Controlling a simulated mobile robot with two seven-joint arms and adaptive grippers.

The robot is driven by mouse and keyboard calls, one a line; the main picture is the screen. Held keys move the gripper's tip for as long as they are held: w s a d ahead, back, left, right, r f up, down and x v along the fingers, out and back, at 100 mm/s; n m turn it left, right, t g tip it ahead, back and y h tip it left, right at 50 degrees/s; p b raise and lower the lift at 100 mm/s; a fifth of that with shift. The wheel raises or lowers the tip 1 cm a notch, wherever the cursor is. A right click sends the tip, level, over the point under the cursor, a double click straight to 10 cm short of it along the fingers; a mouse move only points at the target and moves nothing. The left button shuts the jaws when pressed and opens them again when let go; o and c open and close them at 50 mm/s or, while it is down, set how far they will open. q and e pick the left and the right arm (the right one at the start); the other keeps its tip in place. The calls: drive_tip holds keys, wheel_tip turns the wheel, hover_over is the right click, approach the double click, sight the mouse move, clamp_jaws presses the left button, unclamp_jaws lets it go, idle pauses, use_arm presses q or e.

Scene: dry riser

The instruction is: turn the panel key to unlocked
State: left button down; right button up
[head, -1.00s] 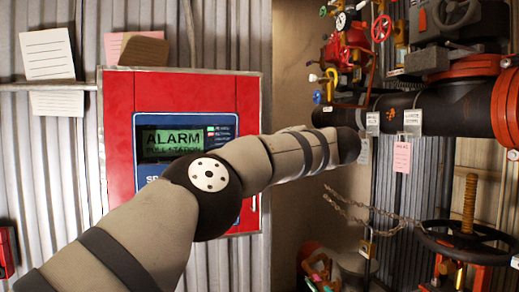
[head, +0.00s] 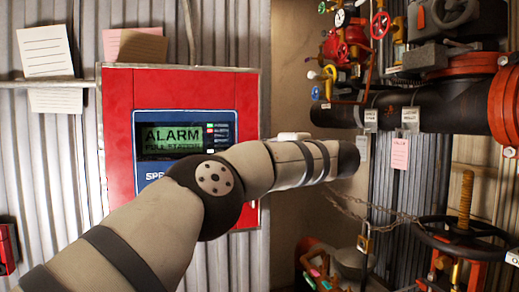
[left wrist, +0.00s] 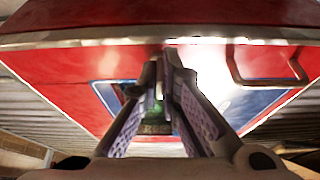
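The red alarm panel (head: 118,140) hangs on the corrugated wall in the head view. Its blue face carries a lit green screen (head: 172,137) reading ALARM. My left arm crosses in front of the panel's lower right, hiding that part. My left gripper is out of sight in the head view. In the left wrist view my left gripper (left wrist: 162,65) is close in front of the panel (left wrist: 70,65), its fingertips together. I cannot make out the panel key, nor whether anything is between the tips. My right gripper is not in view.
Right of the panel are a black pipe (head: 435,105) with red flanges, small coloured valves (head: 350,45), a chain with a padlock (head: 365,240), and a large black handwheel (head: 440,238). Paper notes (head: 46,52) hang at the upper left. A red box (head: 6,247) is at the left edge.

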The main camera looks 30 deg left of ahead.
use_arm(q)
drive_tip(key=c, duration=1.8)
unclamp_jaws()
drive_tip(key=shift+d, duration=0.1)
drive_tip(key=v, duration=1.2)
